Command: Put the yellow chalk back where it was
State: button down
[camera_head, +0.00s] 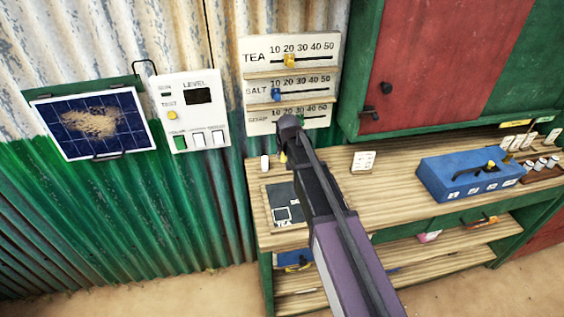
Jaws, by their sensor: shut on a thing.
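My arm reaches up over the bench, and its dark wrist hides most of my gripper (284,152). A small piece of yellow, which looks like the yellow chalk (283,158), shows at its tip, just above the back left of the bench. The gripper is shut on it; the fingers themselves are hardly visible. A short white piece (265,162) stands on the bench to its left. A dark slate (284,203) with white markings lies on the bench below, partly hidden by my arm.
The wooden bench (395,180) holds a small white card (363,161), a blue box (470,174) and a rack of small items at right. The slider board (308,77) hangs behind my wrist. A red and green cabinet (425,70) overhangs the bench.

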aim_at(284, 161)
jog(key=shift+f+b, duration=1.15)
jog(key=shift+f, duration=0.3)
jog(key=shift+f, duration=0.2)
jog(key=shift+c, duration=2.4)
grip_release()
jog(key=shift+r, duration=0.1)
jog(key=shift+r, duration=0.15)
jog(key=p+v, duration=1.1)
jog(key=v, duration=0.1)
jog(key=shift+d, duration=0.15)
